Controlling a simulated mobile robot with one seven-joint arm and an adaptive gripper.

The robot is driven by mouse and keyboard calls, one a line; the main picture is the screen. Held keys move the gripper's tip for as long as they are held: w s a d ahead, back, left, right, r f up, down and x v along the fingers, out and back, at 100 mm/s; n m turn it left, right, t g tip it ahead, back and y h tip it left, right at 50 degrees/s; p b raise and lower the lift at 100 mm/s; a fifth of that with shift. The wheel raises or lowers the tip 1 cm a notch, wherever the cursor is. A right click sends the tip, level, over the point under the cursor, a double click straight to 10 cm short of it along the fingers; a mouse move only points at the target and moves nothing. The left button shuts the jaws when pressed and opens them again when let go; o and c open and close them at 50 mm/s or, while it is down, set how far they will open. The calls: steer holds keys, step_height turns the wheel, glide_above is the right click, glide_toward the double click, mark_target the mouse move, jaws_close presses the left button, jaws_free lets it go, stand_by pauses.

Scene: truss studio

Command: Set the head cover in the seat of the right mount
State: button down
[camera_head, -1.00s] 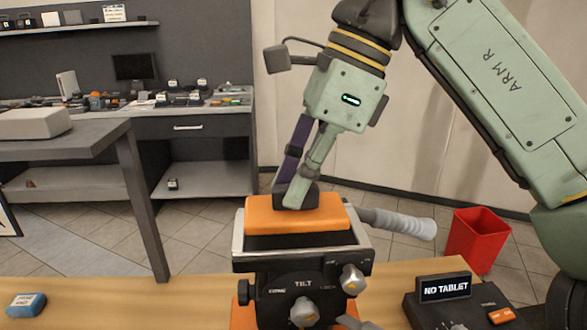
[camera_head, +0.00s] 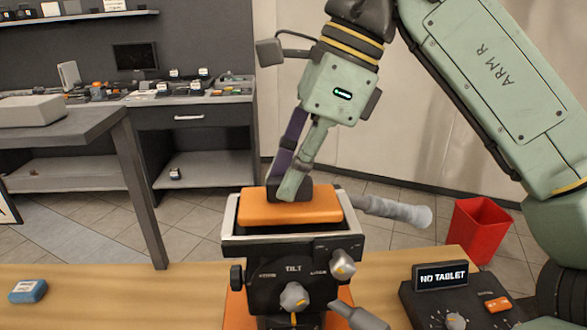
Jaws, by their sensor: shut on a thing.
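The head cover is an orange block (camera_head: 290,208) with a dark grip on top. My gripper (camera_head: 291,189) points down and is shut on that grip. The right mount (camera_head: 293,270) is a black tilt head with a pale-edged seat (camera_head: 290,240) on top. The cover is level above and partly between the seat's side edges. Its orange front edge shows just above the front rim, with a dark band between. I cannot tell whether its underside touches the seat floor, which is hidden.
A grey handle (camera_head: 395,211) sticks out behind the mount to the right. A box with a "NO TABLET" sign (camera_head: 443,277) stands on the wooden bench (camera_head: 150,295) at right. A blue block (camera_head: 28,291) lies at left. A red bin (camera_head: 480,232) stands on the floor.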

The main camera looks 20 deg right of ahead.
steer(key=shift+f+b, duration=0.35)
steer(key=shift+f, duration=0.25)
stand_by(0.7)
steer(key=c, duration=1.5)
jaws_free()
